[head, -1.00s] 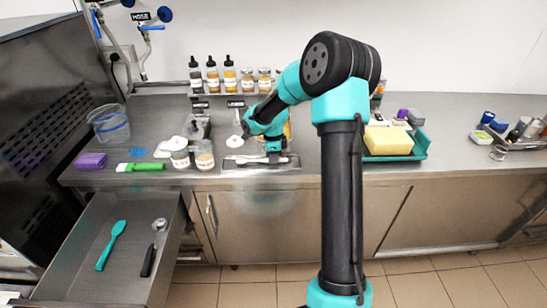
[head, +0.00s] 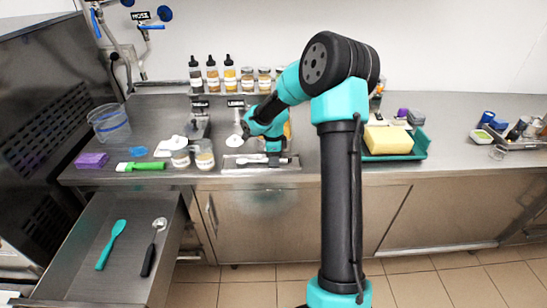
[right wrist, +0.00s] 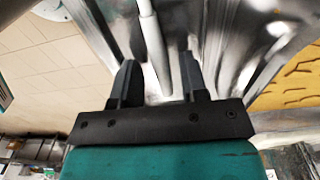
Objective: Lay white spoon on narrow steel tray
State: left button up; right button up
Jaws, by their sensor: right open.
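The white spoon (head: 252,159) lies on the narrow steel tray (head: 230,169) near the front edge of the counter. Its far end is partly hidden by my right gripper (head: 275,160), which is low over the tray, pointing down. In the right wrist view the spoon's pale handle (right wrist: 152,45) runs between the two fingers of my right gripper (right wrist: 158,62). The fingers are apart, with a gap on each side of the handle. My left gripper is not in view.
Jars (head: 204,155) stand left of the tray, and bottles (head: 229,74) line the back shelf. A teal tray with a yellow sponge (head: 388,140) is to the right. An open drawer (head: 85,285) below left holds a teal spatula (head: 111,245) and a black-handled scoop (head: 149,260).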

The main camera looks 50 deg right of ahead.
notch_tip(320, 180, up, 12)
jog(key=shift+r, duration=0.15)
dwell(0.4)
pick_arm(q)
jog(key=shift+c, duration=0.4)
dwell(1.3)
